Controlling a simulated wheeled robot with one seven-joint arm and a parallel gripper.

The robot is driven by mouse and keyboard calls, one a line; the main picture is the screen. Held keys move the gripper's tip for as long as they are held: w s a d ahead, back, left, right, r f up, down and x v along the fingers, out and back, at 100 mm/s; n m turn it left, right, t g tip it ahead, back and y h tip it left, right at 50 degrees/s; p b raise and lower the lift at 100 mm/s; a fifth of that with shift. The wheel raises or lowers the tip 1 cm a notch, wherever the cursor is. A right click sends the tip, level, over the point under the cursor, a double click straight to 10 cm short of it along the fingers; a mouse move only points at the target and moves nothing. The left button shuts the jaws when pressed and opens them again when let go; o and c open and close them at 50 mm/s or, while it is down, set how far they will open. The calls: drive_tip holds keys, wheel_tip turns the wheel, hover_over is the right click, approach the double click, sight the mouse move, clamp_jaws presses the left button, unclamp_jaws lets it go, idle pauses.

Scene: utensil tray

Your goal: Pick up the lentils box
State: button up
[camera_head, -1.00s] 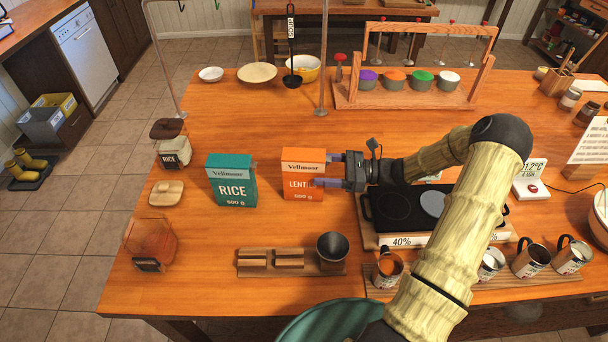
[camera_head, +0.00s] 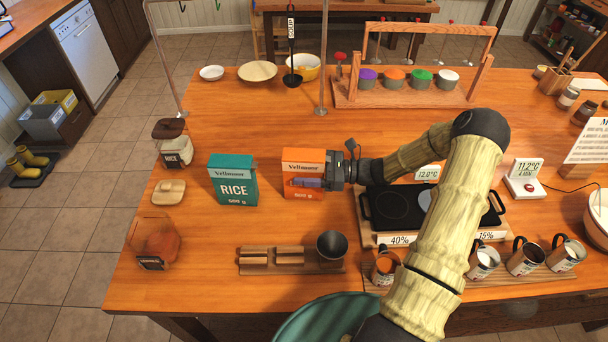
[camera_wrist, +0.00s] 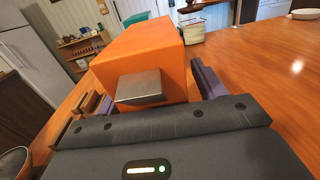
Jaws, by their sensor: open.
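The orange lentils box (camera_head: 301,160) stands upright on the wooden table, right of the teal rice box (camera_head: 232,179). My gripper (camera_head: 310,181) is open and reaches the lentils box from the right, with one finger across its labelled front; the other finger is hidden behind it. In the wrist view the lentils box (camera_wrist: 140,48) fills the space between my fingers (camera_wrist: 155,92), with a metal spout on its near side. The right finger shows along one side with a gap; contact on the left is unclear.
A black hot plate (camera_head: 392,207) lies under my arm. A wooden stand with a dark cup (camera_head: 332,246) is in front, and a glass rice jar (camera_head: 173,150) is at the left.

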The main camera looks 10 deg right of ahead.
sight(305, 155)
drive_tip(key=c, duration=1.5)
drive_tip(key=shift+o, duration=0.2)
drive_tip(key=shift+r, duration=0.15)
wheel_tip(305, 155, up, 10)
drive_tip(key=shift+f+b, duration=0.1)
drive_tip(key=shift+b, duration=0.65)
